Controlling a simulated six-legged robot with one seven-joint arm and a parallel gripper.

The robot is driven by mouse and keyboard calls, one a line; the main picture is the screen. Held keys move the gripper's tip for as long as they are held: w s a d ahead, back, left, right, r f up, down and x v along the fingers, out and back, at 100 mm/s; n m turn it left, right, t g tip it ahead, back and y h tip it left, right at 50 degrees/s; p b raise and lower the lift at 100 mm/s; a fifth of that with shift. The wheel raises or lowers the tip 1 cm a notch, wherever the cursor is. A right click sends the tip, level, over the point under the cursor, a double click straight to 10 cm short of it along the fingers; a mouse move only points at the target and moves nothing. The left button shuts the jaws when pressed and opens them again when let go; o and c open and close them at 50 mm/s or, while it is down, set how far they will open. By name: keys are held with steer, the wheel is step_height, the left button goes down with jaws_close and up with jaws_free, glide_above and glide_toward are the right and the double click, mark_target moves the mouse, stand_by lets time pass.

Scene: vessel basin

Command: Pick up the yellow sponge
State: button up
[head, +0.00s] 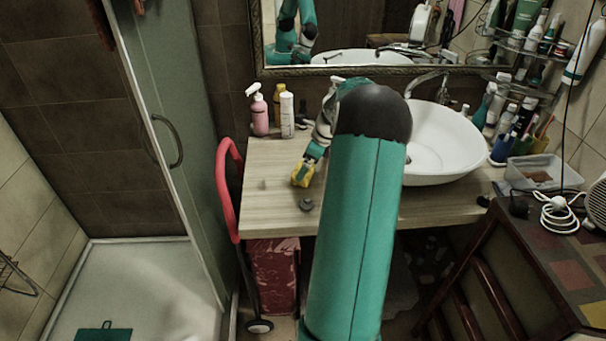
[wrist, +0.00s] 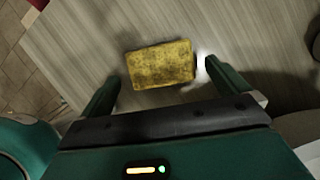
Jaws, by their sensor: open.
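The yellow sponge (head: 300,178) lies on the light wooden counter (head: 270,205), left of the basin in the head view. In the wrist view the sponge (wrist: 160,65) lies flat, just ahead of and between my two green fingers. My gripper (wrist: 158,82) is open and empty, pointing down at the counter. In the head view my gripper (head: 311,165) is small and partly over the sponge. I cannot tell the exact height of the fingertips above the counter.
A white basin (head: 445,145) stands right of my arm. A pink bottle (head: 259,115) and a white bottle (head: 287,115) stand at the counter's back left. A small dark object (head: 306,204) lies in front of the sponge. A red handle (head: 226,190) rises beside the counter's left edge.

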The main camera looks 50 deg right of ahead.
steer(key=x, duration=0.4)
steer(key=shift+r, duration=0.1)
steer(key=c, duration=1)
steer(key=shift+o, duration=0.2)
steer(key=shift+r, duration=0.1)
steer(key=shift+r, duration=0.5)
step_height(320, 180, up, 2)
steer(key=shift+s+a+r, duration=0.1)
steer(key=shift+r, duration=0.15)
steer(key=s+a+r, duration=0.2)
steer(key=r, duration=0.1)
steer(key=s+a+r, duration=0.1)
steer(key=r, duration=0.1)
steer(key=shift+a+r, duration=0.1)
steer(key=shift+a, duration=0.05)
steer(key=s+a+r, duration=0.4)
steer(key=s+a, duration=0.2)
steer(key=a, duration=0.1)
